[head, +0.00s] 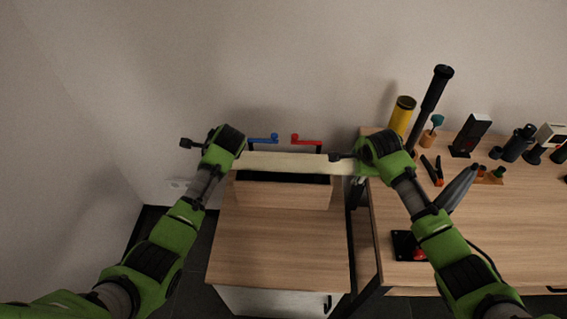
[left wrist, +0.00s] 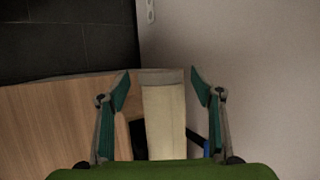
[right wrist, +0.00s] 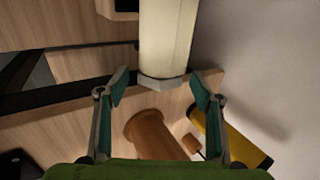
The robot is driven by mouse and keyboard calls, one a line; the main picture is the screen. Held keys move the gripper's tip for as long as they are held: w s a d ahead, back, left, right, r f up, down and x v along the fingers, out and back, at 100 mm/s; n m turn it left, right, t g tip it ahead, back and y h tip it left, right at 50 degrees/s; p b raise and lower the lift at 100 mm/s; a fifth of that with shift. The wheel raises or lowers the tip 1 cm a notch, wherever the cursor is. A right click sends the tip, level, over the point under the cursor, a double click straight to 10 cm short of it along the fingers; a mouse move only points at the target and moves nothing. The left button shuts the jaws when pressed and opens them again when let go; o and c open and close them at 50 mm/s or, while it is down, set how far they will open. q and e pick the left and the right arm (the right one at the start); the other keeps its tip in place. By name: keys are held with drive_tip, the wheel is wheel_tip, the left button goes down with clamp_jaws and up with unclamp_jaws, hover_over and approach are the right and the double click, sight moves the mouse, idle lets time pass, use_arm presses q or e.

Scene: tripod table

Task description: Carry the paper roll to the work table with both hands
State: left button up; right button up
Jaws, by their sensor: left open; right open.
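The paper roll (head: 290,163) is a long cream cylinder lying level, left to right, above the wooden cabinet. Its left end shows in the left wrist view (left wrist: 164,120) and its right end in the right wrist view (right wrist: 165,40). My left gripper (left wrist: 160,83) is open, with one finger on each side of the roll near its left end. My right gripper (right wrist: 158,85) is open, its fingertips on either side of the roll's right end. Contact cannot be told. The work table (head: 500,225) stands at the right.
The cabinet (head: 275,245) has a box-like stand (head: 285,195) under the roll. A blue handle (head: 263,139) and a red handle (head: 307,141) are behind it. A yellow cylinder (head: 402,115) and several tools crowd the table's back; its front right is clear.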

use_arm(q)
drive_tip(key=shift+w+a+f, duration=0.2)
drive_tip(key=shift+w+f, duration=0.1)
drive_tip(key=shift+f, duration=0.15)
use_arm(e)
drive_tip(key=shift+w+f, duration=0.3)
drive_tip(key=shift+f, duration=0.25)
use_arm(q)
drive_tip(key=shift+c, duration=0.4)
use_arm(e)
drive_tip(key=shift+c, duration=0.4)
use_arm(q)
clamp_jaws()
use_arm(e)
clamp_jaws()
